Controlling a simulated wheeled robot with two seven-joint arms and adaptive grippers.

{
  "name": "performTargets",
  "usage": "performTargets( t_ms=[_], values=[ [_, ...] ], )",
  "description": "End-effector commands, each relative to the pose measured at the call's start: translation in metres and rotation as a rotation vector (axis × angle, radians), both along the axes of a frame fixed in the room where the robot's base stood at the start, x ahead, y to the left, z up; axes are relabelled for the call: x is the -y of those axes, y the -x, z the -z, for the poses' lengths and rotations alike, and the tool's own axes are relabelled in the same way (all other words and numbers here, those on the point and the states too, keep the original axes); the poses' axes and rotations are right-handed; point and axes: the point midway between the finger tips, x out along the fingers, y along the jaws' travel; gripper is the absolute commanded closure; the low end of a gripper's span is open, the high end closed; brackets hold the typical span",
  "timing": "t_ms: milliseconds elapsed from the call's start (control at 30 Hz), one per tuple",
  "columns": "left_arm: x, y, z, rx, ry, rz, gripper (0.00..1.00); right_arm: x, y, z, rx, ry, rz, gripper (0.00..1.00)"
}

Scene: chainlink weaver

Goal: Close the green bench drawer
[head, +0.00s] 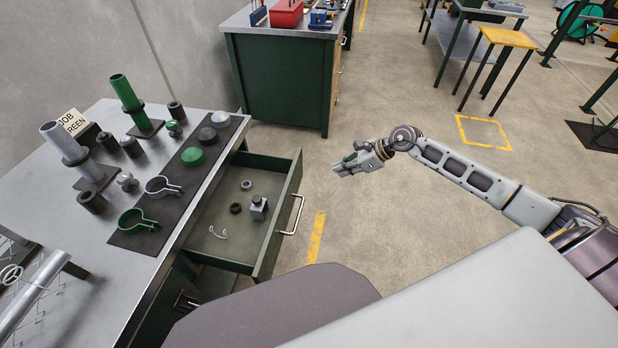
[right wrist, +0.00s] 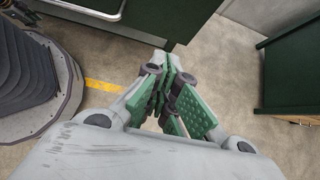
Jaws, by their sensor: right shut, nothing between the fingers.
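The green bench drawer (head: 283,220) stands pulled out from under the grey workbench (head: 97,272) in the head view. A pale bar handle (head: 297,214) is on its front. Inside lie small parts, such as a grey block (head: 259,207), a dark ring (head: 236,208) and a pale clip (head: 218,232). My right gripper (head: 338,169) is shut and empty, to the right of the drawer front and apart from it. In the right wrist view its green-padded fingers (right wrist: 172,75) are together, and the drawer's handle (right wrist: 92,9) shows at the top left. My left gripper is out of view.
On the benchtop are a dark mat (head: 149,240) with clamps and caps, and several green and grey tube stands. A second green cabinet (head: 278,84) stands behind. A yellow-topped stool (head: 508,38) is at the back right. The floor around my right gripper is clear.

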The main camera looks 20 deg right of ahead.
Motion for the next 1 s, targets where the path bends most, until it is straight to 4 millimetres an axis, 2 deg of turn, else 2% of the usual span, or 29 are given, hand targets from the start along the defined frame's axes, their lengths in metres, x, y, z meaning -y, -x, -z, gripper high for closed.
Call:
performTargets(
  t_ms=[567,1000],
  values=[
    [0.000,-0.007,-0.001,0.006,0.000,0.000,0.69,-0.001,-0.001,0.002,-0.011,-0.006,0.011,1.00],
    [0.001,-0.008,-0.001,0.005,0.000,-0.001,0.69,-0.019,-0.012,0.022,-0.009,-0.008,0.011,1.00]
  ],
)
